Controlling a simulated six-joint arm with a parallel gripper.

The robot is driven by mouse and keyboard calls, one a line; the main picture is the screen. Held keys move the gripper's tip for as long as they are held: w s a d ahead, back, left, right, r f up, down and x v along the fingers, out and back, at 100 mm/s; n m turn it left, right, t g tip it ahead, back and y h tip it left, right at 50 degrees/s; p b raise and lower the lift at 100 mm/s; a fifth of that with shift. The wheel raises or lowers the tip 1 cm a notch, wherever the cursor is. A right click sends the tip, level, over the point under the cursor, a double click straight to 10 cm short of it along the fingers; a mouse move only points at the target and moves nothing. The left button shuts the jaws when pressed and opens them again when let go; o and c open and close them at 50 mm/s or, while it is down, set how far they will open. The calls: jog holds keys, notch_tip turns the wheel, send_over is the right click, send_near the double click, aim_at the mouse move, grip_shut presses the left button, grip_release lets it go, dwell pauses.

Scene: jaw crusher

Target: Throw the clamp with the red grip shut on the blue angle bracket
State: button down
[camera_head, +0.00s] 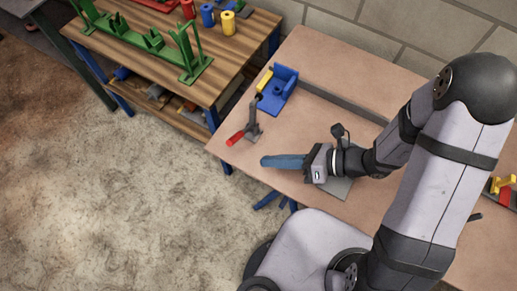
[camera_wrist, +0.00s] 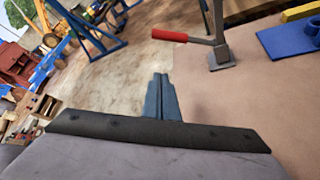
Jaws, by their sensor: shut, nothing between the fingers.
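The toggle clamp (camera_head: 251,127) stands on the tan tabletop near its left edge. Its red grip (camera_head: 235,138) points toward the front left. In the wrist view the red grip (camera_wrist: 170,35) lies roughly level, left of the clamp's grey base (camera_wrist: 221,60). The blue angle bracket (camera_head: 279,90) sits behind the clamp, with a yellow piece (camera_head: 264,80) at its left side. In the wrist view part of the bracket (camera_wrist: 290,40) shows at the right edge. My gripper (camera_head: 265,162) is shut and empty, in front of the clamp and apart from it. Its blue fingers (camera_wrist: 160,90) are together.
A dark rail (camera_head: 340,101) runs along the back of the tabletop. A wooden bench (camera_head: 185,75) with a green frame (camera_head: 140,40) and coloured cylinders stands at the left. A grey plate (camera_head: 338,186) lies under my wrist. Yellow and red parts (camera_head: 503,187) are at the right.

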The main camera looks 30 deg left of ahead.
jog(key=p+x, duration=0.1)
jog(key=x, duration=0.8)
jog(key=shift+s+a, duration=0.15)
jog(key=shift+a, duration=0.1)
jog(key=shift+w+a+r+p, duration=0.15)
jog(key=shift+w+r+p, duration=0.25)
jog(key=shift+r, duration=0.1)
jog(key=shift+w+a+r+p, duration=0.15)
jog(key=shift+w+r+p, duration=0.2)
jog(key=shift+r, duration=0.2)
jog(key=shift+w+a+r+p, duration=0.15)
jog(key=shift+w+r+p, duration=0.3)
jog(key=shift+r, duration=0.1)
jog(key=shift+r, duration=0.1)
